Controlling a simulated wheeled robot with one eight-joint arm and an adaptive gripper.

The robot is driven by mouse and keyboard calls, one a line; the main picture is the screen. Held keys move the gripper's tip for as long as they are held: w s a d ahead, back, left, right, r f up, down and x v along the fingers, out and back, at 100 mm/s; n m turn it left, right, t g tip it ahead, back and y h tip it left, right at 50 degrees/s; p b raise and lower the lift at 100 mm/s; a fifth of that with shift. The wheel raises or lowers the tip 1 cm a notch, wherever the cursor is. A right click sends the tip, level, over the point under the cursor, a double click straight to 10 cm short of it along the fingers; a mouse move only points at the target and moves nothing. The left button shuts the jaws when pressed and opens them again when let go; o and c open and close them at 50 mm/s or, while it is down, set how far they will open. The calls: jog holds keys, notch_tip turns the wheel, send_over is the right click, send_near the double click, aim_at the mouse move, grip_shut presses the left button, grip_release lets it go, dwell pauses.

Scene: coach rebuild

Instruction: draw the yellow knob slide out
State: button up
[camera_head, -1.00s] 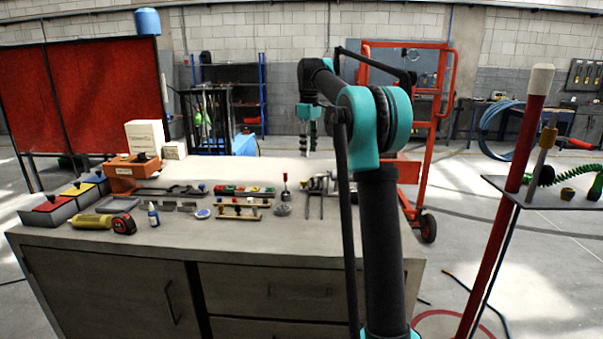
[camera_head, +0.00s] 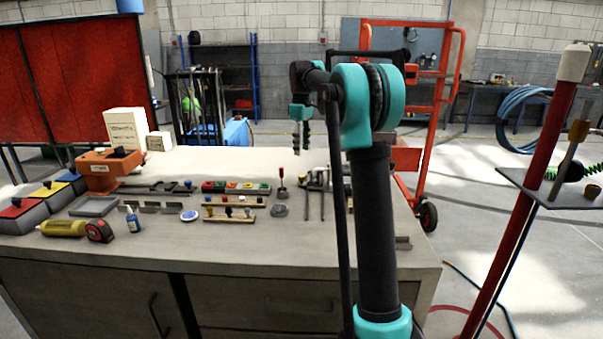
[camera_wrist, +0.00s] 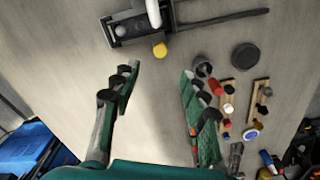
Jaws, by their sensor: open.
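A round yellow knob (camera_wrist: 160,49) shows in the wrist view at the lower edge of a dark device with a grey metal part (camera_wrist: 130,25). My gripper (camera_wrist: 160,68) is open and empty. Its fingers point towards the device, and the knob appears just beyond the gap between the fingertips; their distance in depth is unclear. In the head view my gripper (camera_head: 302,150) points down above the bench's far part.
The bench (camera_head: 250,250) holds wooden knob strips (camera_head: 230,217), a coloured block row (camera_head: 237,187), a tape measure (camera_head: 99,231), a blue bottle (camera_head: 133,219) and lidded bins (camera_head: 20,215). An orange device (camera_head: 105,170) stands at left. A red post (camera_head: 520,200) rises at right.

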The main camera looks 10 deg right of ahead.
aim_at(302, 175)
notch_tip(302, 175, down, 11)
jog(key=shift+r, duration=0.2)
dwell(0.3)
grip_shut()
